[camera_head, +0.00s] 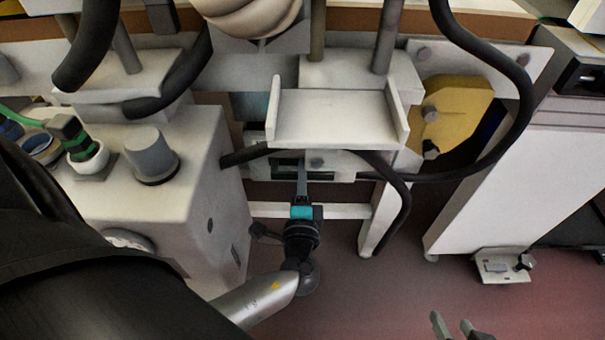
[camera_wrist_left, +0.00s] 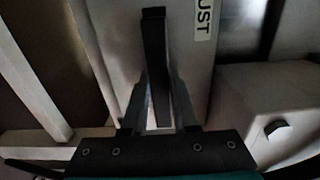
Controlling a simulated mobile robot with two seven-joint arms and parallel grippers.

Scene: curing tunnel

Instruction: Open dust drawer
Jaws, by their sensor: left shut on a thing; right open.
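The dust drawer shows in the left wrist view as a pale front panel (camera_wrist_left: 105,45) with a label (camera_wrist_left: 203,18) reading "UST", its start cut off. A dark bar handle (camera_wrist_left: 153,35) stands on this panel. My left gripper (camera_wrist_left: 158,88) is shut on the handle, one finger on each side. In the head view my left gripper (camera_head: 302,180) reaches up to a pale box front (camera_head: 344,161) under a white tray. Whether the drawer stands out from its housing cannot be told. My right gripper (camera_head: 453,322) is open and empty at the bottom edge.
The white tray (camera_head: 335,115) overhangs the box. A pale machine housing (camera_head: 175,210) stands close on the left. Black hoses (camera_head: 400,205) hang to the right, before a white cabinet (camera_head: 500,180). Reddish floor (camera_head: 390,290) is clear in front.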

